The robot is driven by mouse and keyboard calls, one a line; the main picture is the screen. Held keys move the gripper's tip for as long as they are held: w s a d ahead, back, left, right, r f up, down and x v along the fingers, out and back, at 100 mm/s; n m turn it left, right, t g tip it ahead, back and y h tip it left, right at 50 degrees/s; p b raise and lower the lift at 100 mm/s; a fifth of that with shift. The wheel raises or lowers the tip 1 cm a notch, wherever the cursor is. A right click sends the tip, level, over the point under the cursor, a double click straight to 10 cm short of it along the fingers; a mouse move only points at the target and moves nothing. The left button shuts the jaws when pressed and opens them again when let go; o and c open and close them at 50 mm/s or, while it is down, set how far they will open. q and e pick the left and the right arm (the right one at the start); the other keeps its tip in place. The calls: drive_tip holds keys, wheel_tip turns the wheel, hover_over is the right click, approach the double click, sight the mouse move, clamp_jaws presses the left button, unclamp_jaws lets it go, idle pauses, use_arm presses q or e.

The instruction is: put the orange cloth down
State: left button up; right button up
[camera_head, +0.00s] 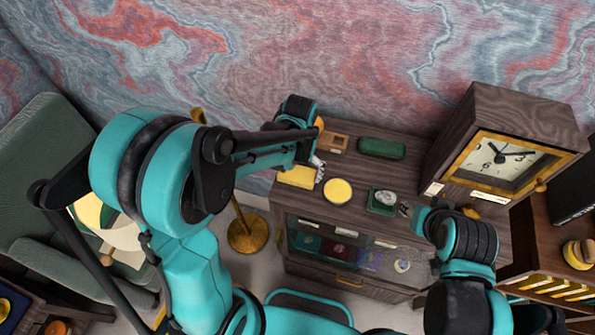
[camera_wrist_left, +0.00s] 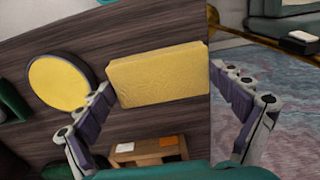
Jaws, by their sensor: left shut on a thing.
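The orange cloth (camera_head: 297,177) looks like a flat, yellow, folded block at the left front corner of the wooden cabinet top. In the left wrist view the cloth (camera_wrist_left: 158,75) shows a textured face between the two fingers. My left gripper (camera_head: 317,170) is shut on it; in the left wrist view its fingertips (camera_wrist_left: 162,88) lie at the two ends of the cloth. I cannot tell whether the cloth touches the cabinet top. My right gripper (camera_head: 405,210) is by the cabinet's right front part, with its fingers too small to read.
On the cabinet top (camera_head: 310,205) stand a round yellow-topped thing (camera_head: 338,190), a small wooden box (camera_head: 333,142), a green case (camera_head: 381,148) and a green square dish (camera_head: 383,199). A large clock (camera_head: 510,155) stands at the right. A brass stand (camera_head: 247,232) is on the floor.

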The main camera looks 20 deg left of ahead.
sight(298, 173)
use_arm(q)
drive_tip(key=shift+s, duration=0.1)
drive_tip(key=shift+f, duration=0.15)
drive_tip(key=o, duration=0.9)
drive_tip(key=shift+c, duration=0.2)
drive_tip(key=shift+r, duration=0.45)
wheel_tip(298, 173, up, 11)
drive_tip(key=p, duration=0.2)
drive_tip(key=s+a+r+t, duration=0.2)
drive_tip(key=s+a+t, duration=0.2)
drive_tip(key=s+t, duration=0.3)
drive_tip(key=shift+s+a, duration=0.35)
drive_tip(key=shift+s, duration=1.25)
